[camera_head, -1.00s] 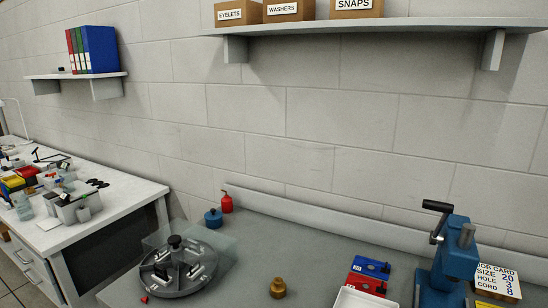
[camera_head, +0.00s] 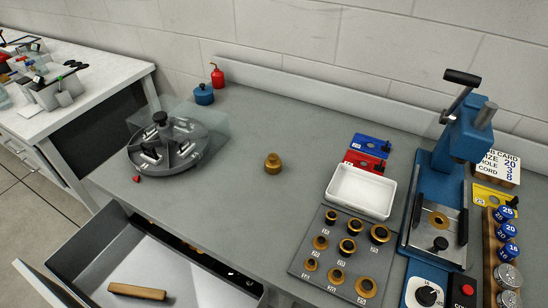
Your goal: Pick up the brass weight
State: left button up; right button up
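The brass weight (camera_head: 273,164) is a small golden knobbed cylinder. It stands upright on the grey bench top (camera_head: 240,200), near the middle of the head view. Clear bench surface surrounds it. Neither of my grippers shows in the head view, so I cannot see where they are relative to the weight or whether they are open.
A round divided tray (camera_head: 180,165) with a clear guard stands left of the weight. A white tray (camera_head: 361,190), a die board (camera_head: 322,262) and a blue press (camera_head: 435,185) stand to the right. An open drawer (camera_head: 185,290) juts out below the front edge.

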aim_at(273, 163)
jog(key=k+l+z, duration=0.1)
jog(key=k+l, duration=0.2)
jog(key=l+z, duration=0.15)
jog(key=l, duration=1.1)
jog(key=k, duration=0.05)
